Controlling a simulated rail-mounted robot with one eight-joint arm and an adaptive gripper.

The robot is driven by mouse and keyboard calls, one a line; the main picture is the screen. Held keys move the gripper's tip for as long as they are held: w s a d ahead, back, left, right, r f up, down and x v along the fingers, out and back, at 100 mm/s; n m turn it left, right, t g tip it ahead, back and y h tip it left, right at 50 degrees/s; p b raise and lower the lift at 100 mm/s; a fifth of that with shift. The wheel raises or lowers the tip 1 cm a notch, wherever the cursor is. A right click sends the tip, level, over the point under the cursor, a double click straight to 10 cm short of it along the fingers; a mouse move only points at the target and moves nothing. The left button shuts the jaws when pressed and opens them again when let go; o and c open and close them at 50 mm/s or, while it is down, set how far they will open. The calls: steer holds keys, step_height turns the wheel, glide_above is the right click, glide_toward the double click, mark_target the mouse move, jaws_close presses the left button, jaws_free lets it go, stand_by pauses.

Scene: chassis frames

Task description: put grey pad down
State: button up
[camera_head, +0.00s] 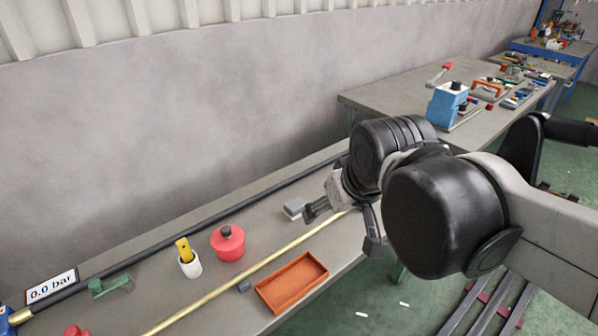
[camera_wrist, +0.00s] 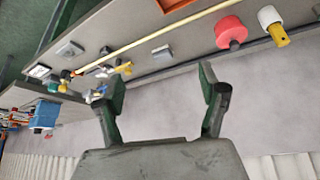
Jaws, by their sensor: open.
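Nothing shows between the fingers in the wrist view (camera_wrist: 166,75). The pad appears apart from both fingers.
A brass pipe (camera_head: 255,267) and a black hose (camera_head: 225,212) run along the bench (camera_head: 215,300). An orange tray (camera_head: 292,283), a red pot (camera_head: 228,243) and a white cup (camera_head: 190,266) stand nearby. A blue machine (camera_head: 447,103) stands on the far bench.

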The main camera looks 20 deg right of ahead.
steer(key=s, duration=0.1)
steer(key=s+f+t, duration=0.1)
steer(key=s, duration=0.1)
steer(key=shift+s+f+m, duration=0.2)
steer(key=shift+s+m, duration=0.05)
steer(key=shift+m, duration=0.05)
steer(key=shift+c, duration=0.4)
stand_by(0.8)
steer(key=shift+c, duration=1.4)
